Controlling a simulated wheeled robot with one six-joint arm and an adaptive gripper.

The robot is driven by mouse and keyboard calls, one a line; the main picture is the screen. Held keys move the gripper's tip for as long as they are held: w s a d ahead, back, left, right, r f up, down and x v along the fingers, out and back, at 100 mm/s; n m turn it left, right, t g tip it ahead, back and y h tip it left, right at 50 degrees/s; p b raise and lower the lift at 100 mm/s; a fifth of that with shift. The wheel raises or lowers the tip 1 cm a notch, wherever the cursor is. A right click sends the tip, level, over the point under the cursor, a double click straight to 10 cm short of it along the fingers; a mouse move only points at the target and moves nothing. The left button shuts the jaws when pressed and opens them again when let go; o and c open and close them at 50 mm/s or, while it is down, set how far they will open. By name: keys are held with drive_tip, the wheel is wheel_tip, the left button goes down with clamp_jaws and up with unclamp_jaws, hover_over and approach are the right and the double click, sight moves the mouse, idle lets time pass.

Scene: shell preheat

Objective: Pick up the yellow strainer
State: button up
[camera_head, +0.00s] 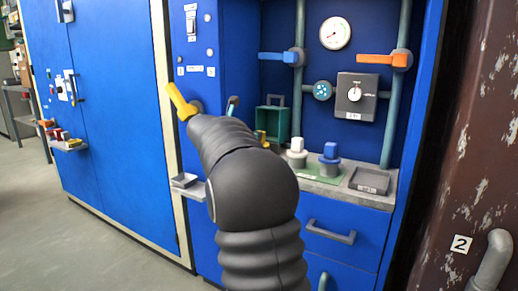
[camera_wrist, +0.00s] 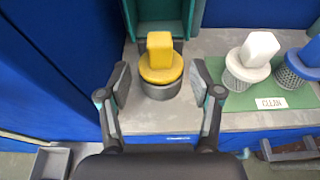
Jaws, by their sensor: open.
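In the head view only a bit of yellow (camera_head: 260,136) shows past my dark arm. My gripper (camera_wrist: 160,82) is open, with one finger to the left and one to the right of the strainer's lower part. Gaps show on both sides, so neither finger appears to touch it.
A white strainer (camera_wrist: 258,50) and a blue strainer (camera_wrist: 303,66) stand on a green mat (camera_wrist: 235,101) to the right. A green open box (camera_wrist: 198,15) is behind the yellow strainer. A grey tray (camera_head: 370,181) lies at the counter's right. A blue wall (camera_wrist: 60,60) rises at left.

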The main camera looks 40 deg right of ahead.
drive_tip(key=shift+x, duration=3.95)
clamp_jaws()
drive_tip(key=shift+r, duration=0.1)
